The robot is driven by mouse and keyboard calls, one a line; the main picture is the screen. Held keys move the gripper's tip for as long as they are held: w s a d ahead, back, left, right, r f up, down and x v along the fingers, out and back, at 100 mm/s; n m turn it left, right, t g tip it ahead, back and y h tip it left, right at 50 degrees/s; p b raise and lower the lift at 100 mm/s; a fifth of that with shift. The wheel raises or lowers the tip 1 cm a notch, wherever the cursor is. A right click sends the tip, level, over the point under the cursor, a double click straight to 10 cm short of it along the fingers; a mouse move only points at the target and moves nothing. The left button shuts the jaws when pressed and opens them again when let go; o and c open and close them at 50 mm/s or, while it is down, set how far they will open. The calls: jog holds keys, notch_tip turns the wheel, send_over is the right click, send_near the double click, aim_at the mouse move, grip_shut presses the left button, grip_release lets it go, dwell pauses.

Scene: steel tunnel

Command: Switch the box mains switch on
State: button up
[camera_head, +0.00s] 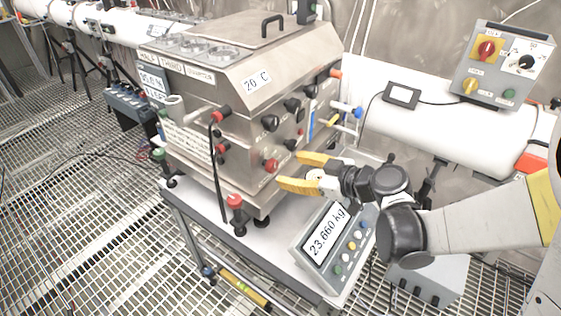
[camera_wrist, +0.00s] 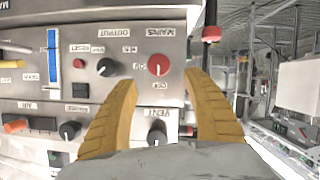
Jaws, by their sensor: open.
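The steel box (camera_head: 225,85) stands on a bench cart. Its mains switch is a round red knob (camera_wrist: 158,65) under an upside-down MAINS label in the wrist view; small labels sit around it. The red knob also shows in the head view (camera_head: 271,165) low on the box's front panel. Which way it is turned is too small to tell. My gripper (camera_head: 287,171) is open, its yellow fingers reaching toward that panel. In the wrist view the fingers (camera_wrist: 160,80) stand either side of the red knob, with nothing between them; contact is not visible.
A black output knob (camera_wrist: 107,67) and a vent knob (camera_wrist: 157,136) sit close to the red knob. A scale display (camera_head: 328,235) reading 23.660 kg stands below my arm. A separate control box (camera_head: 500,65) with a red-and-yellow switch is at upper right. The grating floor at left is mostly clear.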

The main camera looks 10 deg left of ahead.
aim_at(275, 166)
jog(key=b+x, duration=0.1)
jog(key=x, duration=0.7)
jog(key=shift+b, duration=0.4)
jog(key=shift+d, duration=0.1)
jog(key=c, duration=1.2)
